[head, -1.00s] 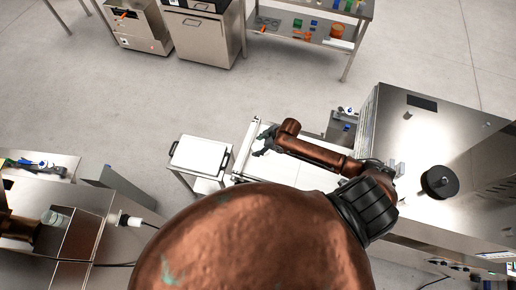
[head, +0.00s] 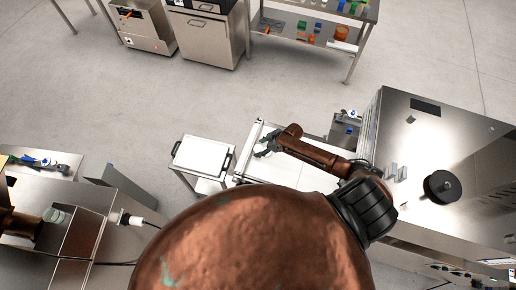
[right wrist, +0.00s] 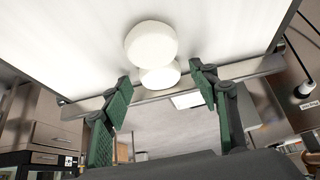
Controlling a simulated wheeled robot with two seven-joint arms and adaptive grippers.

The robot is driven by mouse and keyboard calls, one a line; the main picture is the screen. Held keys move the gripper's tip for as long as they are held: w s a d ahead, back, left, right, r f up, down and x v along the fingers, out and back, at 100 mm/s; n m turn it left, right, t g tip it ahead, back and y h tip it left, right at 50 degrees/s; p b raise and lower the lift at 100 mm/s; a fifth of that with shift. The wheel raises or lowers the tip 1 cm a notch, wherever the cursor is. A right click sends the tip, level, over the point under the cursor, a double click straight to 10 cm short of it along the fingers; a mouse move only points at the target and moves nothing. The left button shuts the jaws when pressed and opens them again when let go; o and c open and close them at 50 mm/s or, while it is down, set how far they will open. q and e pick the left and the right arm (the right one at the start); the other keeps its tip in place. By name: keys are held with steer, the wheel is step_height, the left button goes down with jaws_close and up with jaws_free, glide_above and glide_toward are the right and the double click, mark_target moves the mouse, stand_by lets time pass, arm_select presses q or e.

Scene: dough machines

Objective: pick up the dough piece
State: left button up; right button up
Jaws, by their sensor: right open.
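Two rounded white pieces show in the right wrist view: an upper dough piece (right wrist: 150,43) on the white surface (right wrist: 80,45), and another white piece (right wrist: 160,76) just below it, near the metal edge. They touch or overlap in the picture. My right gripper (right wrist: 160,82) is open and empty, its green fingers on either side of the lower piece in the picture. In the head view my right gripper (head: 266,147) is over the left end of the white-topped table (head: 312,178). I cannot make out the dough in the head view. My left gripper is not in view.
A small cart with a white top (head: 202,156) stands just left of the table. A large steel machine (head: 425,165) stands to the right. Steel machines (head: 207,38) and a shelf table (head: 300,28) stand at the back. Open floor lies between.

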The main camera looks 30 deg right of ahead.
steer(key=shift+a+f, duration=0.1)
steer(key=shift+f, duration=0.1)
steer(key=shift+c, duration=0.6)
steer(key=c, duration=1.1)
